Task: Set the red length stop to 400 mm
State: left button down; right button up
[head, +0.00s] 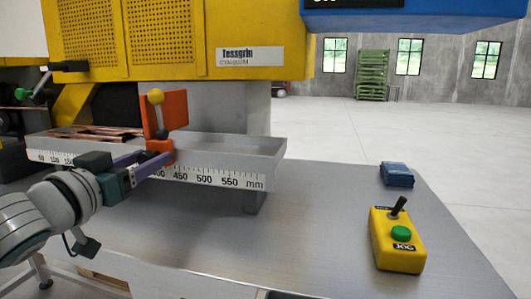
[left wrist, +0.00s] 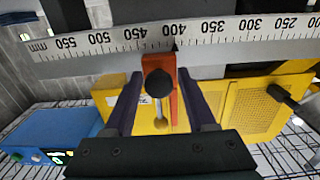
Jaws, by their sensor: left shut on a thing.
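The red length stop (head: 166,148) is an orange-red block with an upright plate and a yellow ball knob on a stem. It sits on the rail with the white millimetre scale (head: 215,180), close to the 400 label in the head view. In the left wrist view the scale (left wrist: 104,42) appears upside down and the stop (left wrist: 174,92) stands near 400. My left gripper (head: 157,160) reaches in from the left. Its purple fingers (left wrist: 162,80) lie either side of the stop and its black front knob, shut on the stop. The fingers hide part of the scale left of 400. My right gripper is out of view.
Copper tubes (head: 95,133) lie in the tray behind the scale. A yellow machine housing (head: 165,40) stands above. A yellow jog box (head: 396,240) with a green button and a blue stack (head: 396,174) rest on the right of the grey table (head: 310,240).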

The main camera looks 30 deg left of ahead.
pick_arm(q)
jog(key=c, duration=0.5)
grip_release()
jog(key=shift+d, duration=0.1)
jog(key=shift+s, duration=0.1)
jog(key=v, duration=0.9)
jog(key=shift+s, duration=0.4)
